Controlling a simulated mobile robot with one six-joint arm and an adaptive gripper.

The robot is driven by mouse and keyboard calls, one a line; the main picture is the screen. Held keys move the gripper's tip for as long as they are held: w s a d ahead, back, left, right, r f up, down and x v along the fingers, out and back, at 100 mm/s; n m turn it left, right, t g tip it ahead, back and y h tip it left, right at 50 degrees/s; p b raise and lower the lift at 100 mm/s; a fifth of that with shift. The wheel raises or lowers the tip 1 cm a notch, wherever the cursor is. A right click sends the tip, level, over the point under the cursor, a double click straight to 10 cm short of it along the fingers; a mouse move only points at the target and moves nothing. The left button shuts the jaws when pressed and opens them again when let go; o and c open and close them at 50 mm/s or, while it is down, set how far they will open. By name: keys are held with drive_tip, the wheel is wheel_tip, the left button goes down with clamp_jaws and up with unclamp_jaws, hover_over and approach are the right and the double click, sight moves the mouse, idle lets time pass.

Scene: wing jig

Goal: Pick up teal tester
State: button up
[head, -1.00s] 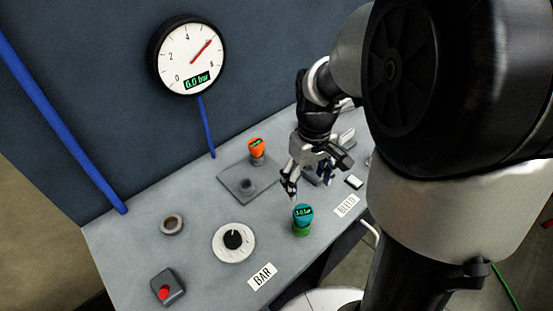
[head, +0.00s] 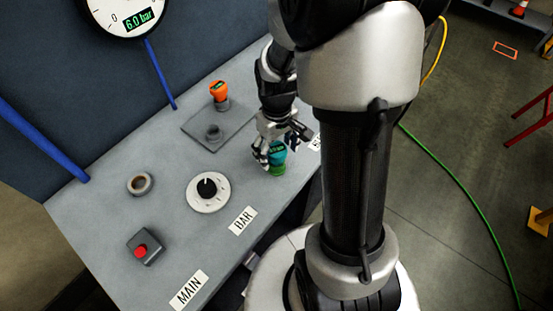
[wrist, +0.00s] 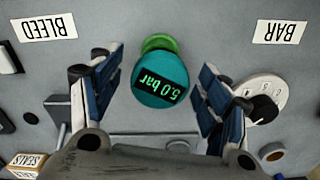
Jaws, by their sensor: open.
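The teal tester (head: 277,152) has a round teal head with a lit display and stands on a green base on the grey bench. In the wrist view the teal tester (wrist: 160,82) reads 5.0 bar, and its green base (wrist: 158,43) shows behind the head. My gripper (head: 272,150) is at the tester, its fingers around the head in the head view. In the wrist view my gripper (wrist: 152,90) is open, with a finger on each side of the tester and gaps between. Part of the tester is hidden behind the fingers in the head view.
An orange-topped tester (head: 219,91) stands on a grey plate (head: 190,128) behind. A dial (head: 208,190), a ring (head: 140,184) and a red button box (head: 146,247) are to the left. A gauge (head: 125,12) hangs on the wall. A SEALS box (wrist: 27,163) shows in the wrist view.

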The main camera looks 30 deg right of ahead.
drive_tip(key=shift+f, duration=0.45)
drive_tip(key=shift+r, duration=0.1)
drive_tip(key=shift+c, duration=0.6)
drive_tip(key=c, duration=1.1)
drive_tip(key=shift+r, duration=0.1)
wheel_tip(320, 180, up, 23)
drive_tip(key=p, duration=0.9)
